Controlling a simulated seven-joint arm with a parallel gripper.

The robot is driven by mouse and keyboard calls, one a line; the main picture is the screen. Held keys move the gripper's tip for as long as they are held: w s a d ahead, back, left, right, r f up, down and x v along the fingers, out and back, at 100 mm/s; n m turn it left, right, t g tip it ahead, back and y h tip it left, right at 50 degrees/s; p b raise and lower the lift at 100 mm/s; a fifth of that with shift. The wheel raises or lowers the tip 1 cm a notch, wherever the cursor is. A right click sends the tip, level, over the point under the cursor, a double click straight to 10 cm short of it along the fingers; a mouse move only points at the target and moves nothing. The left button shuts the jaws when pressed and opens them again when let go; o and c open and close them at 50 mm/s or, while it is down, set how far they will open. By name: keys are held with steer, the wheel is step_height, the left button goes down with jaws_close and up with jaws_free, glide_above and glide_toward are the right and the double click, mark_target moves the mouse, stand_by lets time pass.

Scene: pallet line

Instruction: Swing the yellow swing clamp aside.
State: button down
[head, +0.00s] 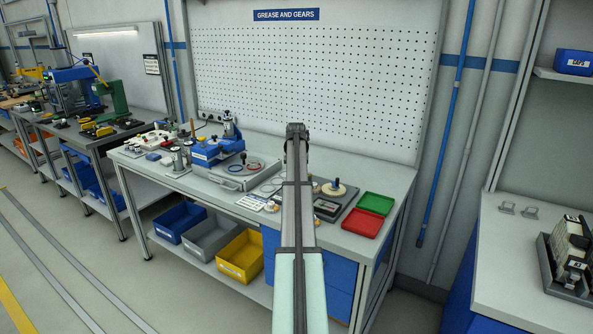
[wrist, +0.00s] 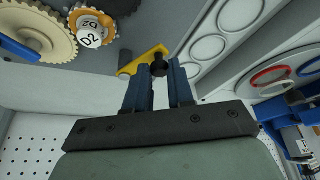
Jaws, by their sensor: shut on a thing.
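The yellow swing clamp (wrist: 143,60) shows in the wrist view as a flat yellow arm just beyond my fingertips, with a black knob (wrist: 159,69) at its end. My gripper (wrist: 160,72) has its two dark blue fingers on either side of this knob and is shut on it. In the head view my arm reaches over the bench and hides the clamp; the end of my arm (head: 296,132) shows in front of the pegboard.
In the wrist view a cream gear (wrist: 40,30) and an orange part with a round D2 label (wrist: 90,38) lie left of the clamp. Ring outlines (wrist: 207,48) lie right. In the head view, red (head: 362,222) and green (head: 375,203) trays stand right; a blue device (head: 207,154) stands left.

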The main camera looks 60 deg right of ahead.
steer(key=c, duration=1)
jaws_free()
steer(key=v, duration=1.3)
steer(key=shift+r, duration=0.45)
steer(key=shift+s, duration=0.1)
